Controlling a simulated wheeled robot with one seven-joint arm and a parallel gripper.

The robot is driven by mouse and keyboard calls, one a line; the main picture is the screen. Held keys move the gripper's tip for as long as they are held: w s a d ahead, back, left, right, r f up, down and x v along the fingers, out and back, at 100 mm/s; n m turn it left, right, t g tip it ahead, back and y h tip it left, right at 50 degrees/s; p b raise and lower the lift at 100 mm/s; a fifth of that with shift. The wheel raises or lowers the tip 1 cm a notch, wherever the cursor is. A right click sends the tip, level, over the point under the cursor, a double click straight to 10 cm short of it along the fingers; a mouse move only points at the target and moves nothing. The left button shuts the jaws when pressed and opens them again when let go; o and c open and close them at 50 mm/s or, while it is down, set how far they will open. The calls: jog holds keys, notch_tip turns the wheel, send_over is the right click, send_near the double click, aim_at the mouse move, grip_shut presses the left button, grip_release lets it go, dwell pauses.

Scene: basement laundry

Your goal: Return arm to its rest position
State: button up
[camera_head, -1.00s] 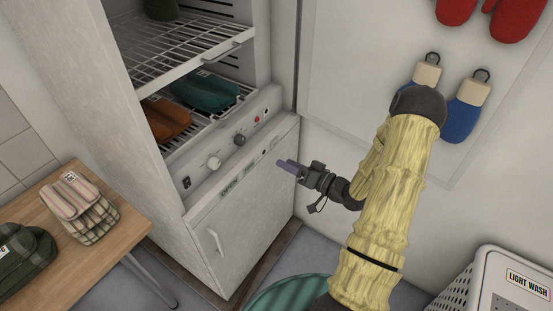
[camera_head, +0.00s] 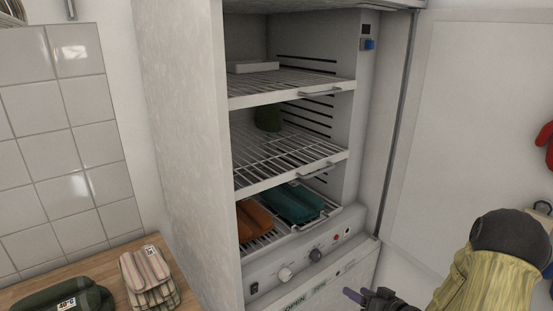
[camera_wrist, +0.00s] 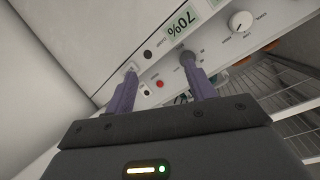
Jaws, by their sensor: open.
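My gripper (camera_head: 366,297) shows at the bottom edge of the head view, in front of the lower front of the white drying cabinet (camera_head: 182,120). Part of my arm, in a yellow sleeve, rises at the lower right. In the wrist view my gripper (camera_wrist: 160,88) has its two purple fingers spread apart with nothing between them. Beyond the fingers is the cabinet's control panel (camera_wrist: 215,30) with knobs and a "70%" label, seen tilted. I cannot tell the exact gap between fingertips and panel.
The open cabinet holds an orange folded cloth (camera_head: 254,219) and a teal one (camera_head: 293,202) on a low rack, and a dark green item (camera_head: 268,117) above. A wooden table (camera_head: 117,260) at left bears a striped cloth (camera_head: 147,279) and a green cloth (camera_head: 66,296). The cabinet door (camera_head: 470,110) stands open at right.

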jog(key=s+a+r+g+h, duration=0.3)
jog(key=s+a+r+g, duration=0.15)
jog(key=s, duration=0.45)
jog(key=s+a+r+g+h, duration=0.4)
jog(key=s+g, duration=0.1)
jog(key=s, duration=0.3)
jog(key=w+p+v, duration=0.3)
jog(key=p+v, duration=1)
jog(key=shift+s+r, duration=0.5)
jog(key=shift+a, duration=0.15)
